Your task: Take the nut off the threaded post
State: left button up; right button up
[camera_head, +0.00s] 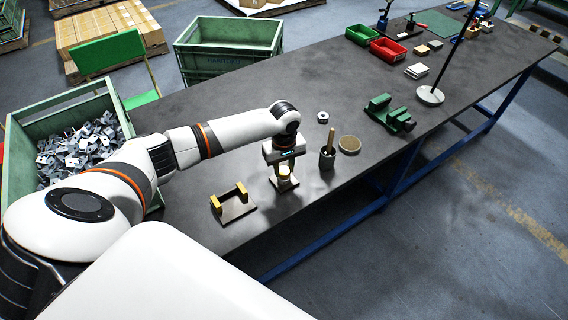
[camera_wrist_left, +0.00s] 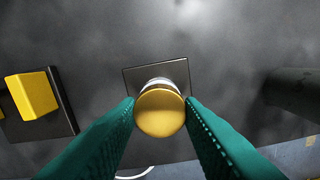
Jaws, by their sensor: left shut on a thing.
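The nut is a round yellow piece (camera_wrist_left: 160,112) between my two green fingertips in the left wrist view. Its pale post shows just behind it and stands on a dark square base plate (camera_wrist_left: 135,76). In the head view my left gripper (camera_head: 285,168) points down over the post, and the square base plate (camera_head: 284,184) rests on the grey table. The gripper is shut on the nut, with a finger on each side. The nut hides most of the post, so I cannot tell how far it sits on the thread. My right gripper is not in view.
A plate with two yellow blocks (camera_head: 233,202) lies left of the post. A dark cup with a wooden handle (camera_head: 327,158), a round tan dish (camera_head: 349,145) and a small ring (camera_head: 322,117) are to the right. A green crate of metal parts (camera_head: 27,140) stands left.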

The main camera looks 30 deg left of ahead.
pick_arm(q)
jog(key=shift+n+p, duration=0.6)
jog(key=shift+p, duration=0.05)
jog(key=shift+r+n+p, duration=0.1)
jog(key=shift+n+p, duration=1.4)
jog(key=shift+p, duration=0.3)
jog(key=shift+n+p, duration=0.5)
jog(key=shift+n+p, duration=1.6)
jog(key=shift+p, duration=0.05)
jog(key=shift+n+p, duration=0.3)
jog(key=shift+n, duration=0.1)
